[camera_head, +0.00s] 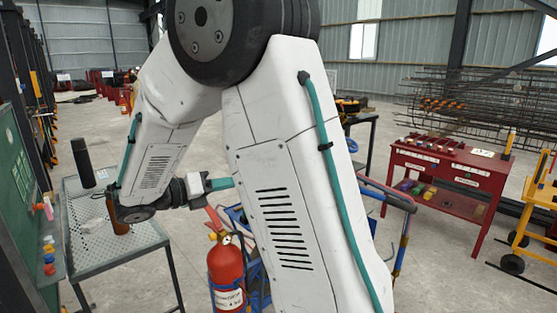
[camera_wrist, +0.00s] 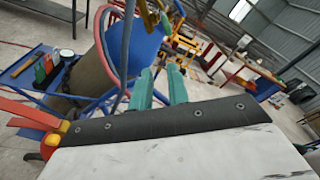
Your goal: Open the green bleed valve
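My gripper (camera_wrist: 160,84) shows in the wrist view as two teal fingers with a narrow gap between them and nothing seen in the gap. In the head view my gripper (camera_head: 222,183) shows from the side, pointing right, above a red fire extinguisher (camera_head: 226,272) and near a blue-framed cart (camera_head: 398,243). My own arm hides much of this cart. I cannot make out a green bleed valve in either view. In the wrist view, a blue curved body (camera_wrist: 135,48) and a red hose (camera_wrist: 103,47) lie beyond the fingers, apart from them as far as I can tell.
A perforated metal table (camera_head: 105,255) stands at left with a dark bottle (camera_head: 83,163) on it. A green board (camera_head: 18,185) with small coloured items is beside it. A red workbench (camera_head: 445,168) and a yellow cart (camera_head: 537,215) stand at right. Open floor lies between.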

